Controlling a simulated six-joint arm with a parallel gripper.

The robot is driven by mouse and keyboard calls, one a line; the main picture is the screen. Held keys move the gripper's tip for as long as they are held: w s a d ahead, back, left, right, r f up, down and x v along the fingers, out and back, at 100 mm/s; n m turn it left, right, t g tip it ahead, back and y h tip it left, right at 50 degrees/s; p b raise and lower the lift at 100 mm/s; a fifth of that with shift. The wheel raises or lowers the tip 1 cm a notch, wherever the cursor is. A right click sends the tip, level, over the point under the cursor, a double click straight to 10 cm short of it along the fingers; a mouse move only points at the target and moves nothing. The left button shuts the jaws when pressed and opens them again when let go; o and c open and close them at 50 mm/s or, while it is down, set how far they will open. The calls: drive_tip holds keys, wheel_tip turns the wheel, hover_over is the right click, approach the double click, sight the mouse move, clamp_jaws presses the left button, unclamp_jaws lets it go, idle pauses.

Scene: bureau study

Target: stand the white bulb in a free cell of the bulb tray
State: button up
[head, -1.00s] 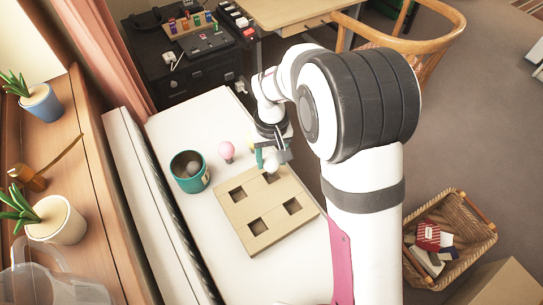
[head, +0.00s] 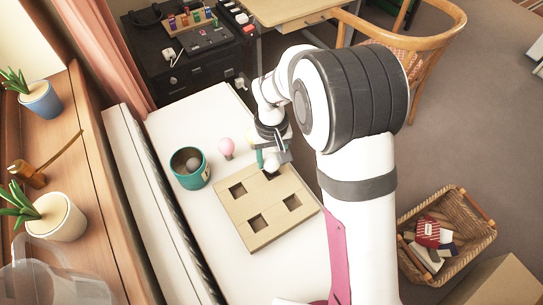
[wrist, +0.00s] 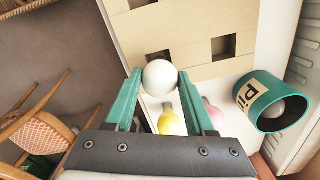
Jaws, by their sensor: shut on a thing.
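My gripper (head: 269,157) has green fingers shut on the white bulb (head: 271,166). In the wrist view my gripper (wrist: 160,88) has the bulb's round white glass (wrist: 160,76) between its fingertips. The bulb is over the far edge of the tan bulb tray (head: 270,209); whether it touches the tray is unclear. Three square cells of the tray show empty in the head view. A further cell near the bulb is mostly hidden by it and the gripper. The tray (wrist: 195,58) also shows beyond the bulb in the wrist view.
A pink bulb (head: 226,147) and a partly hidden yellow bulb (wrist: 172,122) stand near the tray's far edge. A teal pot (head: 190,170) with a pale round thing inside is left of the tray. The white surface (head: 200,120) is clear behind the pot.

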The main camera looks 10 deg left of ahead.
drive_tip(key=shift+f, duration=0.85)
idle(0.5)
drive_tip(key=o, duration=1.2)
wheel_tip(320, 180, up, 7)
drive_tip(key=shift+f, duration=0.2)
drive_tip(key=shift+r, duration=0.15)
